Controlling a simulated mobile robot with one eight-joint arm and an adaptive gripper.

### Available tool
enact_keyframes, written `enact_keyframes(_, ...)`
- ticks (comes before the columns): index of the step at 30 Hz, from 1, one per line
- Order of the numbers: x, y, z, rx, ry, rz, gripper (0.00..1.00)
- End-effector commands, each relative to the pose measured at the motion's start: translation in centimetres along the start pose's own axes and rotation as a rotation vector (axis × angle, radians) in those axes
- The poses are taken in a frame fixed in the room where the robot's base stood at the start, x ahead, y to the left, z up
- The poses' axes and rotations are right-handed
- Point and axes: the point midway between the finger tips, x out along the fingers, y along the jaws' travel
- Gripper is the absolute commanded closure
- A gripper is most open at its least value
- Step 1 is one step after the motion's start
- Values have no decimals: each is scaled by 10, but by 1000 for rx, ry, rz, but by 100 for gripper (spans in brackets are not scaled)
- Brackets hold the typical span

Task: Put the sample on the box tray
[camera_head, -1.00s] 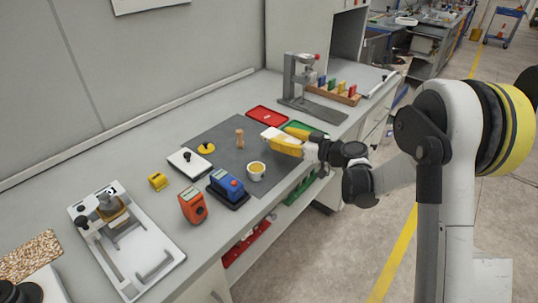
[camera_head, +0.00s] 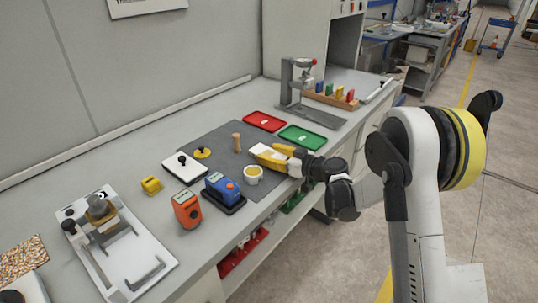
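My gripper (camera_head: 272,155) has yellow fingers and is over the right part of the dark mat, beside the cup. A small pale, flat piece (camera_head: 261,149), which looks like the sample, shows at the fingertips and seems held between them. The fingers hide part of it, and its height above the mat is hard to tell. A red tray (camera_head: 257,117) and a green tray (camera_head: 310,143) lie flat behind the gripper, each with a small white mark. I cannot tell which one is the box tray.
On or beside the dark mat (camera_head: 215,140) are a yellow-filled white cup (camera_head: 253,175) close to the gripper, a wooden peg (camera_head: 237,142), a white plate (camera_head: 184,168) and a blue device (camera_head: 222,187). A grey stand (camera_head: 288,85) is behind the trays.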

Motion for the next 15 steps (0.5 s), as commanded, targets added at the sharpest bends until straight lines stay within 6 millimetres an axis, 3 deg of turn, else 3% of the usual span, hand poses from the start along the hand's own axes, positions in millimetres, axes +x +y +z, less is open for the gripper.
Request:
enact_keyframes(1,0,0,1,0,0,0,36)
enact_keyframes(2,0,0,0,0,0,0,27)
enact_keyframes(13,-1,0,-4,0,0,0,27)
enact_keyframes(15,-8,1,-4,0,0,2,27)
